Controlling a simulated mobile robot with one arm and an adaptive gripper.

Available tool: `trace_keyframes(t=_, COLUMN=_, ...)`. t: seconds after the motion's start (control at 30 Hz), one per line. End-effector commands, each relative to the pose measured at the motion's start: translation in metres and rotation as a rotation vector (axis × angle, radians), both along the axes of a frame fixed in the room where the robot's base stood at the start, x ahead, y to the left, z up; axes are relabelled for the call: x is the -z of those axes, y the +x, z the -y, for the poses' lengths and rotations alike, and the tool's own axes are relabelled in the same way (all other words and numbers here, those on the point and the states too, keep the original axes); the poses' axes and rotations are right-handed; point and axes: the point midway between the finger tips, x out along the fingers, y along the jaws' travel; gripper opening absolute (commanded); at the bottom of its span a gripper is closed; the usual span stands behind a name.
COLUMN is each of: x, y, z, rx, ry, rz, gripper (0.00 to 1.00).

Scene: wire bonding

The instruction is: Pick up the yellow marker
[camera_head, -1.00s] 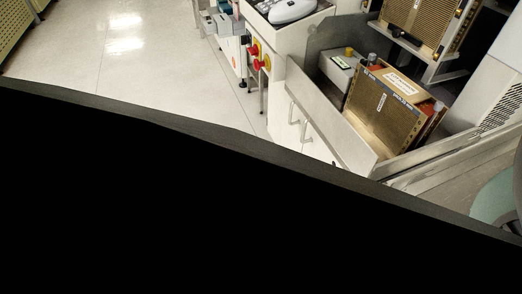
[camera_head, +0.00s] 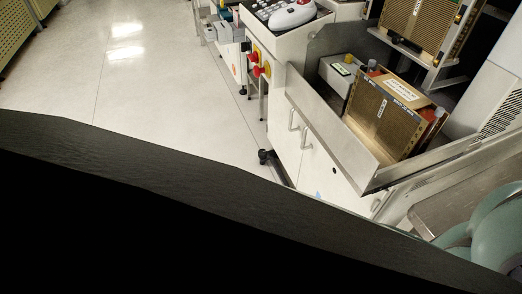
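I cannot make out a yellow marker for certain. A small yellow piece (camera_head: 349,58) shows at the back of the metal tray (camera_head: 318,118), by a grey box; it is too small to tell what it is. My gripper is not in view. A large dark shape covers the lower part of the view and hides what lies behind it.
The tray holds a grey box (camera_head: 336,74) and a brown-gold framed panel (camera_head: 383,118). White cabinets (camera_head: 297,140) stand below it. Red and yellow knobs (camera_head: 262,71) are on a machine front. The tiled floor (camera_head: 150,90) at left is clear.

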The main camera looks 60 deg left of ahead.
Motion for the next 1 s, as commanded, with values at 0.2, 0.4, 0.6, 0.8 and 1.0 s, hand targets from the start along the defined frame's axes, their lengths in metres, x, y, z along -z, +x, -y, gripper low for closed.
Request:
trace_keyframes(t=0.2, x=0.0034, y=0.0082, z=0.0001, rx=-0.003, ry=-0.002, rz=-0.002, gripper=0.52)
trace_keyframes(t=0.4, x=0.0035, y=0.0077, z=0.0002, rx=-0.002, ry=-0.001, rz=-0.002, gripper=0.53)
trace_keyframes(t=0.6, x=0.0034, y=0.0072, z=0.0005, rx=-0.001, ry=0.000, rz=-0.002, gripper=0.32)
trace_keyframes(t=0.8, x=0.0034, y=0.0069, z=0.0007, rx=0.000, ry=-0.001, rz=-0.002, gripper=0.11)
trace_keyframes(t=1.0, x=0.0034, y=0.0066, z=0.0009, rx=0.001, ry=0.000, rz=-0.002, gripper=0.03)
